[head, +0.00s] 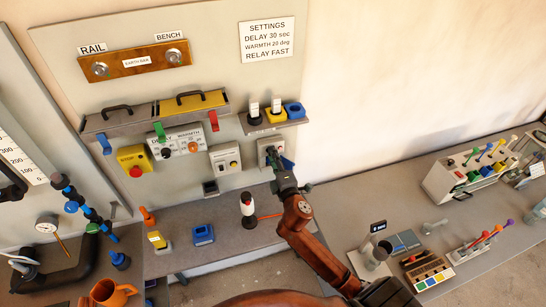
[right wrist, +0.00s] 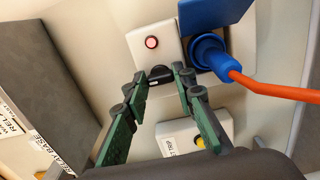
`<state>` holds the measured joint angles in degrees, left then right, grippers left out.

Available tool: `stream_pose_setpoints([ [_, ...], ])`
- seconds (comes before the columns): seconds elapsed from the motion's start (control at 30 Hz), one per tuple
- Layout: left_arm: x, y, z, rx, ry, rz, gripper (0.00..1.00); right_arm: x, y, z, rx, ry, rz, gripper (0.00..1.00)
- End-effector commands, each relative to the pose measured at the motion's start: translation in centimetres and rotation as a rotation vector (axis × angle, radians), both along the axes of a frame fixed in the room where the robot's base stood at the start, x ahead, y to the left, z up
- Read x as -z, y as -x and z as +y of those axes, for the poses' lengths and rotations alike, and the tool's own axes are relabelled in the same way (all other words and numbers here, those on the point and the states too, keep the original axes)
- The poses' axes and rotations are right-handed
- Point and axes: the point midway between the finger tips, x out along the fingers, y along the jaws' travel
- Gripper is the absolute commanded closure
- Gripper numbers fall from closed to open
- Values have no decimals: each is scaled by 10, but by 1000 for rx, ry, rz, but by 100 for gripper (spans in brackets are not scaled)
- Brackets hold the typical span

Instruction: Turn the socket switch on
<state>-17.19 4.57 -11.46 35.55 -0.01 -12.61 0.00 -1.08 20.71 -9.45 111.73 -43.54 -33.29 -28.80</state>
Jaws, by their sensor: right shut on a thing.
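The socket (head: 267,145) is a pale box low on the right of the upright panel. In the right wrist view the socket (right wrist: 138,47) has a round red lamp or button (right wrist: 152,42), and its black switch (right wrist: 160,73) is below that. My right gripper (head: 274,160) reaches up to the socket. In the right wrist view its green fingers (right wrist: 160,80) are closed in on the black switch, one at each side, partly hiding it. A blue plug (right wrist: 208,54) sits in the socket beside the switch. My left gripper is not in view.
An orange cable (right wrist: 275,92) runs from the plug, close to my right fingers. A blue flap (right wrist: 208,12) stands above the plug. A box with a yellow button (right wrist: 200,142) is near my fingers. The red-and-white bottle-like object (head: 248,208) stands on the shelf below.

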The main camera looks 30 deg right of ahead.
Motion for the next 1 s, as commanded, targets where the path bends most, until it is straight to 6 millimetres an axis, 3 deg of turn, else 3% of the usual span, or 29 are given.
stream_pose_setpoints([
  [0.27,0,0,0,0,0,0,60,0,0,-1,3,-2,1,100],
  [0.3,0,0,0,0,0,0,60,0,0,-1,3,-2,1,74],
  [0.53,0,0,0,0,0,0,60,0,0,-1,1,-1,1,58],
  [0.83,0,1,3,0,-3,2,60,0,2,0,0,0,1,58],
  [1.0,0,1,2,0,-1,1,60,1,20,5,-1,-1,2,58],
])
